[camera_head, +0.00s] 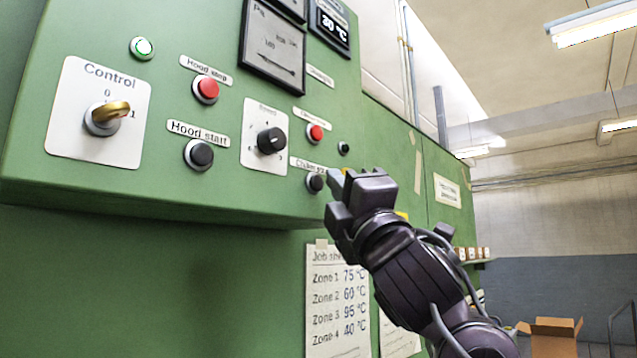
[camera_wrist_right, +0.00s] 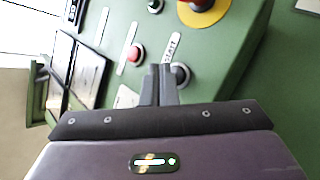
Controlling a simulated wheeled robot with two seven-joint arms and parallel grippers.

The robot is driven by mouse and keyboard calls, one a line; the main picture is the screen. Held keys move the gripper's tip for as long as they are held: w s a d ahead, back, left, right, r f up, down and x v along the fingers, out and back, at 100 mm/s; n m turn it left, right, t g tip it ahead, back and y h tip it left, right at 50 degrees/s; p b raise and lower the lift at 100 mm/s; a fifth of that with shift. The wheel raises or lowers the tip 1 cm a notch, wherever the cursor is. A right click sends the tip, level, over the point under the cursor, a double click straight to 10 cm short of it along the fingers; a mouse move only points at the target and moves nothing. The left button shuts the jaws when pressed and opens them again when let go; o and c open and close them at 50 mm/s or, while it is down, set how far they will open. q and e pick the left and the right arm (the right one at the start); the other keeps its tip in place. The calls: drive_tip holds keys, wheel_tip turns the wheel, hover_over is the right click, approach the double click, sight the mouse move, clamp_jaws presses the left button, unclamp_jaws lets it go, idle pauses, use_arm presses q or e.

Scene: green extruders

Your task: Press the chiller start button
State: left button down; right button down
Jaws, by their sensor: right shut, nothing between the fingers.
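The chiller start button (camera_head: 315,183) is a black round push button on the green panel, under a label partly readable as "Chiller". In the head view my right gripper (camera_head: 337,181) is just to the right of it, fingers pointing at the panel. The wrist view shows a black button (camera_wrist_right: 181,75) beside a label ending in "START", just right of the shut fingertips (camera_wrist_right: 162,70). The fingers hold nothing. I cannot tell whether they touch the panel or button. My left gripper is not in view.
A red button (camera_head: 315,132) sits above the chiller start button, and a dark knob (camera_head: 271,140) is to its left. The hood start button (camera_head: 198,154), hood stop button (camera_head: 206,89) and control switch (camera_head: 107,117) are further left. A red mushroom button on yellow (camera_wrist_right: 203,10) is nearby.

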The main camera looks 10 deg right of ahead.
drive_tip(key=shift+w+a, duration=0.15)
idle(0.8)
drive_tip(key=shift+w+a, duration=0.15)
drive_tip(key=shift+w, duration=0.05)
drive_tip(key=shift+w+a, duration=0.2)
drive_tip(key=shift+w, duration=0.05)
idle(0.8)
drive_tip(key=shift+d, duration=0.1)
drive_tip(key=shift+s+d+b, duration=0.4)
drive_tip(key=shift+s+b, duration=0.05)
drive_tip(key=shift+s, duration=0.15)
